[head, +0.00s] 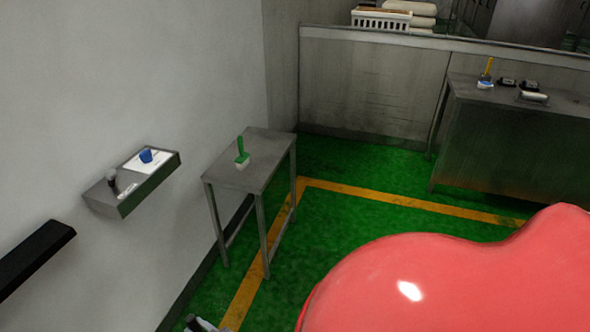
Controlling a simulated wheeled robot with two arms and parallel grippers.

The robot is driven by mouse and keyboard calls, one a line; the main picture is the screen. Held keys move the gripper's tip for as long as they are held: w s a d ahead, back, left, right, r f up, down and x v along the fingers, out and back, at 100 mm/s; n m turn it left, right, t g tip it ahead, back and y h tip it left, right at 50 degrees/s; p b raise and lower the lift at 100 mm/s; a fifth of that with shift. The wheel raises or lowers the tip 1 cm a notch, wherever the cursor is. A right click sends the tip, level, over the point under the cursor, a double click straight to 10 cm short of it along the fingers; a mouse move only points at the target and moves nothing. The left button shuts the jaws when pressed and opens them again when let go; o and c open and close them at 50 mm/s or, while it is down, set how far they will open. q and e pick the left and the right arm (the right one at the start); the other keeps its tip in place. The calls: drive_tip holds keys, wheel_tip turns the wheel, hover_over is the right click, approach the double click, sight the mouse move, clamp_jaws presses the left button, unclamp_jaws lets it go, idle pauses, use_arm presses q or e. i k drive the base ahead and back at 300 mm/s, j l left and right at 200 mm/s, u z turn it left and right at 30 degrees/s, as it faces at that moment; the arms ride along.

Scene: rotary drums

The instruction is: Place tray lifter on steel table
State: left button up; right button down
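A small steel table (262,153) stands against the left wall in the head view. A green-handled tool with a pale base (242,158) stands upright on its top. A longer steel table (560,106) stands at the back right. On it is a yellow-handled tool with a blue and white base (486,80). I cannot tell which item, if any, is the tray lifter.
A wall shelf (134,196) holds a blue item (147,155) and a dark-headed item. A black ledge (30,258) is at left. A large glossy red rounded body (440,285) fills the lower right. A grey-and-dark item is cut off at the bottom edge. Green floor is clear between the tables.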

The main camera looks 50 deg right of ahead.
sight(262, 142)
drive_tip(key=i+l+z, duration=0.95)
drive_tip(key=i+z, duration=0.25)
drive_tip(key=i+j, duration=0.1)
drive_tip(key=i, duration=1.45)
